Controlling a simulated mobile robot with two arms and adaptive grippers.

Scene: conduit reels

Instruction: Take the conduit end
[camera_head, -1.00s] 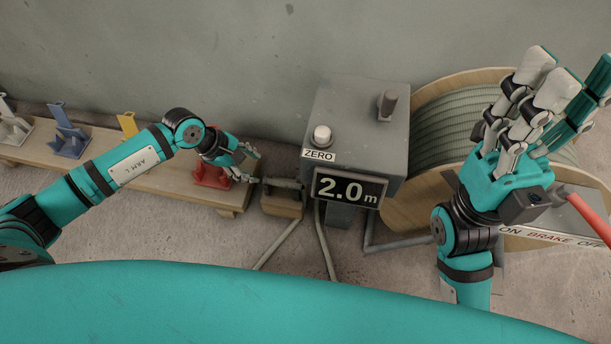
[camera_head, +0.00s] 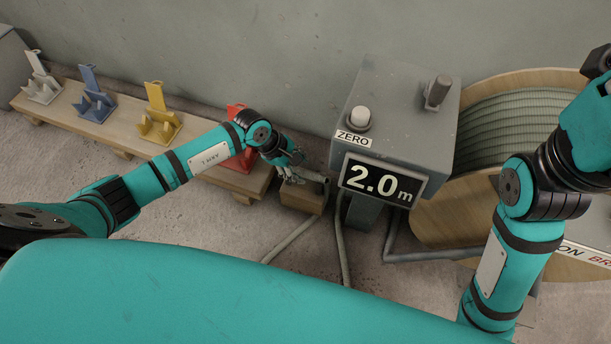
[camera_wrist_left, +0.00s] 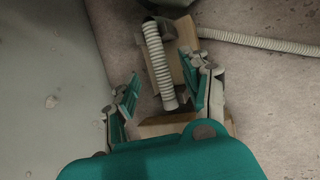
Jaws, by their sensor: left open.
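The conduit end (camera_wrist_left: 168,100) is a pale grey ribbed tube in the left wrist view. It lies over a wooden block and points toward my left gripper (camera_wrist_left: 165,100). The gripper is open, with a finger on each side of the tube; I cannot tell whether either touches it. In the head view the left gripper (camera_head: 302,176) is small beside the wooden block (camera_head: 301,199), with a short length of conduit (camera_head: 314,176) at its fingers. My right arm reaches up the right side; its gripper (camera_head: 600,65) is mostly cut off by the frame edge, so its state is unclear.
A grey meter box (camera_head: 405,115) reading 2.0 m stands right of the block, before a large reel (camera_head: 520,120). A low wooden bench (camera_head: 65,110) holds white, blue, yellow and red stands. Grey conduits (camera_head: 292,238) run along the floor.

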